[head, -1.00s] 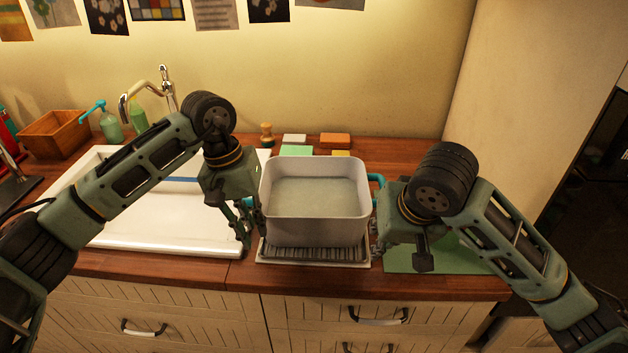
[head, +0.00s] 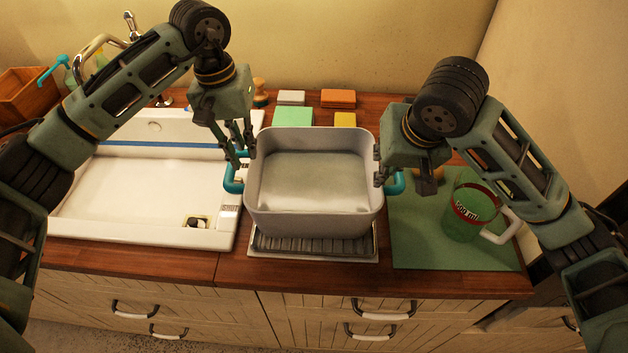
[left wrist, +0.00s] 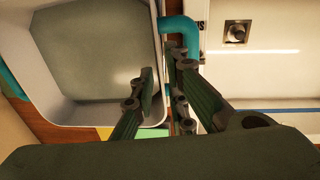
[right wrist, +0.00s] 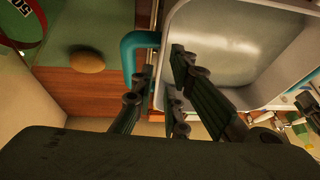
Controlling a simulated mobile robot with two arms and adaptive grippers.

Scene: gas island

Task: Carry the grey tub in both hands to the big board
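The grey tub (head: 315,224) has teal handles on both sides and a pale, glossy surface inside. It appears slightly above a ridged drying rack (head: 312,246). My left gripper (head: 241,153) is shut on the tub's left wall, by the handle; the left wrist view (left wrist: 160,78) shows one finger inside and one outside. My right gripper (head: 379,166) is shut on the right wall likewise, as in the right wrist view (right wrist: 163,62). A flat green board (head: 420,245) lies right of the rack; I cannot tell whether it is the big board.
A measuring jug (head: 465,212) with a red band stands on the green board. A white sink (head: 120,190) lies left. Sponges (head: 338,98) and a brush (head: 260,92) are behind the tub. The wooden counter's front edge is close in front.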

